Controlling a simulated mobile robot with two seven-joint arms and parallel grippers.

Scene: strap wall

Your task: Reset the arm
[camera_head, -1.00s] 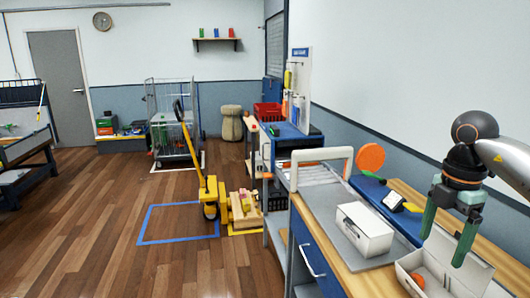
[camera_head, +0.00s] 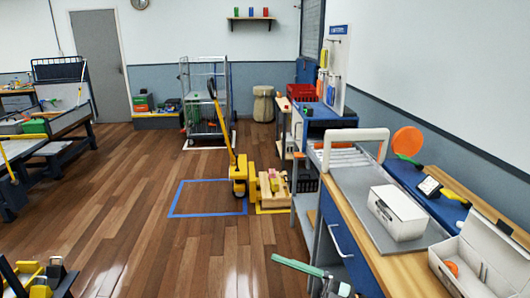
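My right gripper (camera_head: 300,267) shows low in the picture, right of centre, beside the front of the workbench. One pale green finger and a dark part of the gripper show. The bottom edge cuts off the rest, so I cannot tell whether it is open or shut. Nothing is seen held in it.
The workbench (camera_head: 352,220) fills the right side. It carries a closed white box (camera_head: 397,214), an open white box (camera_head: 480,262) with an orange ball (camera_head: 452,268), and a grey handle frame. A yellow pallet truck (camera_head: 240,175) stands left of it. Open wooden floor (camera_head: 150,240) lies left.

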